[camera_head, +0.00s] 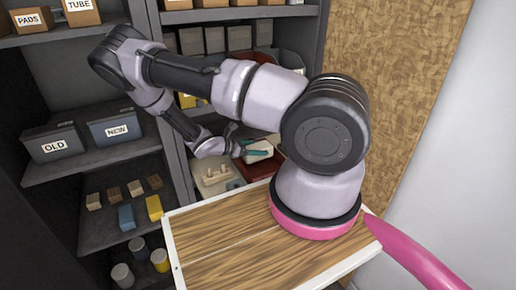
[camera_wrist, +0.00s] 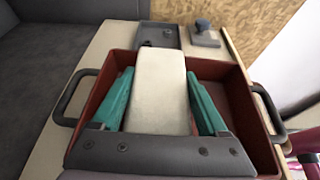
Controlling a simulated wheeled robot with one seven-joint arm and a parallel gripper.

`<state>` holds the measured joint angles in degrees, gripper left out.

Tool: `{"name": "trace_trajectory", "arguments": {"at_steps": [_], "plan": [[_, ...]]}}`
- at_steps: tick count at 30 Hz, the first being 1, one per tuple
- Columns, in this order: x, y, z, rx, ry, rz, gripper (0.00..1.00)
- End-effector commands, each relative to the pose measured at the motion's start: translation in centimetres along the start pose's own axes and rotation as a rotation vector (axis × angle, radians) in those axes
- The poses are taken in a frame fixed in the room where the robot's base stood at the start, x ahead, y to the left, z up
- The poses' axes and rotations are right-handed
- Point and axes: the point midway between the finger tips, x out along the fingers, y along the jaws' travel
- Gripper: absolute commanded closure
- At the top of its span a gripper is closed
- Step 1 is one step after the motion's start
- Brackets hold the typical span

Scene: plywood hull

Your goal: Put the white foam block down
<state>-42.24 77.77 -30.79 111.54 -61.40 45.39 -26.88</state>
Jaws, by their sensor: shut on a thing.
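The white foam block (camera_wrist: 162,88) is held between the teal fingers of my gripper (camera_wrist: 160,100) in the wrist view. In the head view the block (camera_head: 258,152) shows small beside the teal fingers of my gripper (camera_head: 246,151). A dark red crate (camera_wrist: 241,104) with black side handles lies under the block and fingers in the wrist view. It also shows in the head view (camera_head: 266,169), partly behind my arm. I cannot tell how far the block is above the crate's floor, which is mostly hidden.
A grey tray (camera_wrist: 160,31) and a grey piece with a knob (camera_wrist: 204,36) lie beyond the crate. A pale pegged piece (camera_head: 213,178) stands left of the crate. Shelves with bins marked OLD (camera_head: 54,146) and NEW (camera_head: 116,129) are at left. A wooden top (camera_head: 225,245) is clear.

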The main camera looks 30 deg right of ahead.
Motion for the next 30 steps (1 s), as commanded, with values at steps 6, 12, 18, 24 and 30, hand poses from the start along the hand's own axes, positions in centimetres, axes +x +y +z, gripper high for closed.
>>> {"name": "trace_trajectory", "arguments": {"at_steps": [6,12,18,24,30], "plan": [[0.0,0.0,0.0,0.001,0.001,0.0,0.77],[0.2,0.0,-0.6,0.001,0.0,0.0,0.77],[0.4,0.0,-1.1,0.001,0.0,0.0,0.77],[0.4,0.0,-1.1,0.001,0.001,0.0,0.0],[0.3,0.1,-1.0,0.001,0.001,0.0,0.0]]}}
